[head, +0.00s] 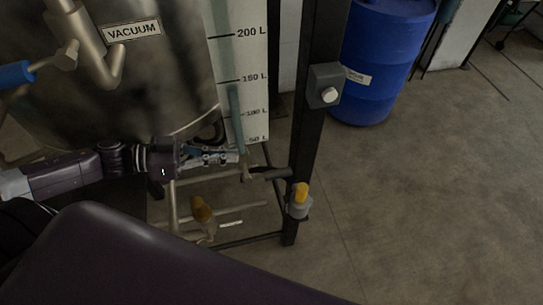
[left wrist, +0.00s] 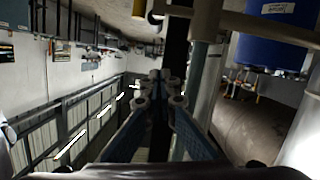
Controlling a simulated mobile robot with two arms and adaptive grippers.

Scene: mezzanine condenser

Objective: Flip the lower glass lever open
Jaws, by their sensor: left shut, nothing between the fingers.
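The sight glass (head: 235,112) runs down the white level scale (head: 252,62) beside the steel tank. At its lower end is a small fitting (head: 246,174) with a dark lever-like handle (head: 271,173) pointing right, roughly level. My left gripper (head: 236,158) reaches in from the left, close to the tube's lower end; I cannot tell whether it touches. It is shut and empty. In the left wrist view its fingertips (left wrist: 162,82) are together, just left of a vertical tube (left wrist: 193,75). My right gripper is not in view.
A dark post (head: 310,120) carries a grey box with a white button (head: 329,95) and a yellow knob (head: 300,193). An orange-brown handle (head: 202,209) sits on low piping. A blue drum (head: 384,60) stands behind. Floor at right is clear.

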